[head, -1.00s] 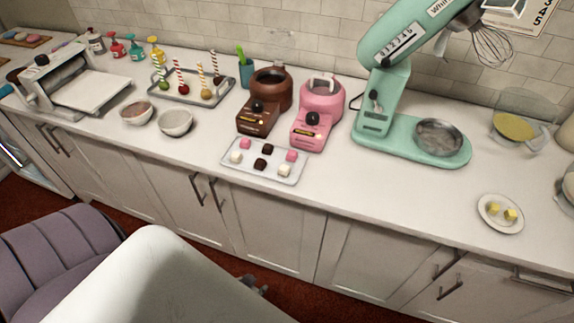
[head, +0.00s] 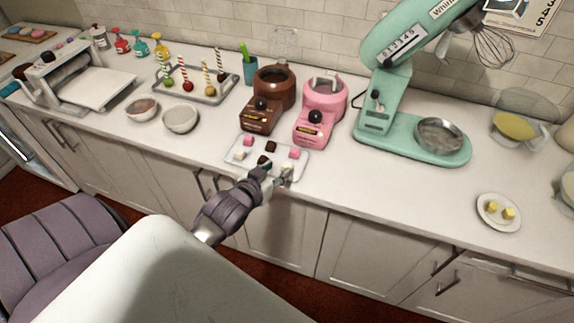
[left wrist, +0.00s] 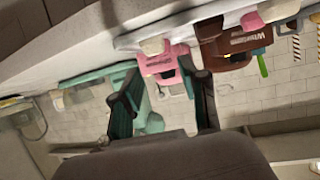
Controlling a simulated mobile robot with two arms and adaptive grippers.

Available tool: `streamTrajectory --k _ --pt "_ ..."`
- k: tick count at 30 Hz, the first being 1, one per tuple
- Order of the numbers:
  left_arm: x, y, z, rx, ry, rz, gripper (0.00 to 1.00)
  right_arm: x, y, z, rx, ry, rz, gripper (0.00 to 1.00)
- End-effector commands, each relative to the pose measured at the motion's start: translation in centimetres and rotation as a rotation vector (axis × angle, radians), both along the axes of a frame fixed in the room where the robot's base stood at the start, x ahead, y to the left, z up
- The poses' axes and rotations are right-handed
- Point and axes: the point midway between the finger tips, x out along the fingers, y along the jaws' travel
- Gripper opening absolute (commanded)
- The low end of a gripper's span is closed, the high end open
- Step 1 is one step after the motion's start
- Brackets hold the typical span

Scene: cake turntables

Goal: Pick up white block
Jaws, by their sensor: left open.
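A white block (head: 239,155) sits at the left end of a pale tray (head: 306,160) on the counter. Another white block (head: 287,167) at the tray's front right is partly hidden by my left gripper (head: 278,175). A white block (left wrist: 155,46) also shows in the left wrist view, beyond the fingertips and left of a pink block (left wrist: 252,21). My left gripper is open and empty at the tray's front edge, its fingers spread in the left wrist view (left wrist: 165,88). My right gripper is not in view.
Brown (head: 262,115) and pink (head: 315,126) melting pots stand close behind the tray. Pink (head: 294,153) and dark blocks (head: 271,146) share it. A green mixer (head: 410,140) stands right, a bowl (head: 180,118) left.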

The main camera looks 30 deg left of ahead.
Motion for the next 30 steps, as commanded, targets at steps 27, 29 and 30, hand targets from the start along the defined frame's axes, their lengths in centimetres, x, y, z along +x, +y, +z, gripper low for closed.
streamTrajectory --k 27,29,30 --pt "5.9 0.2 -3.5 0.000 0.000 0.000 0.39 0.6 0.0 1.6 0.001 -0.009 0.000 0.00" --pt "5.8 0.2 -3.5 0.000 0.000 0.000 0.29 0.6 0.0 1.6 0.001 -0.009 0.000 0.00" --pt "5.8 0.2 -3.5 0.000 0.000 0.000 0.22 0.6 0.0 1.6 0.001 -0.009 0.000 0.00"
